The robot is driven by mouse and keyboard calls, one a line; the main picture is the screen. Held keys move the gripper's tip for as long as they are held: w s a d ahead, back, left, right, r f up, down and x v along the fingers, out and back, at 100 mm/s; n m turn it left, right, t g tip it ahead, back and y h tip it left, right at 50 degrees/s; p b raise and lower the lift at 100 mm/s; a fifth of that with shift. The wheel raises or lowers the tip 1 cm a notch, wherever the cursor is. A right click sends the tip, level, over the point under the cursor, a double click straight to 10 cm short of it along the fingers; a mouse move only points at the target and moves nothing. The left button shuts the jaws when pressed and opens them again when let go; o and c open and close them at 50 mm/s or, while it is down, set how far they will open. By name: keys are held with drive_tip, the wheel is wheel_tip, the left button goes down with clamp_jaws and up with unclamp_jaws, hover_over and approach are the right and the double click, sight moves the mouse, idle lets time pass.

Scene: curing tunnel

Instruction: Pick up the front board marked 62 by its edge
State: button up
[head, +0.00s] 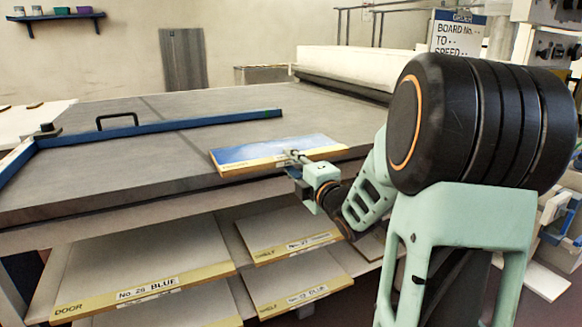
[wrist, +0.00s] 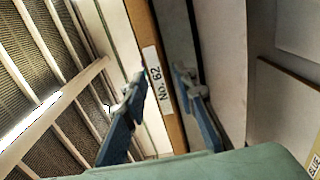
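The front board (head: 275,152) lies on the grey table near its front edge, with a blue top and a yellowish front edge. In the wrist view its wooden edge (wrist: 175,115) carries a white label (wrist: 155,80) reading No. 62. My gripper (head: 298,157) is at the front edge of this board, right of its middle. In the wrist view my gripper's fingers (wrist: 158,82) stand one on each side of the edge, with the tips close to it. Whether both tips press on it is not clear.
A blue bar (head: 160,130) lies across the table behind the board, near a black handle (head: 117,120). Below, shelves hold boards marked No. 26 BLUE (head: 145,285) and No. 27 (head: 290,240).

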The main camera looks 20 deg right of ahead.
drive_tip(key=shift+w, duration=0.3)
clamp_jaws()
idle(0.9)
drive_tip(key=shift+r+p, duration=0.5)
drive_tip(key=shift+r, duration=1.2)
drive_tip(key=shift+f, duration=0.1)
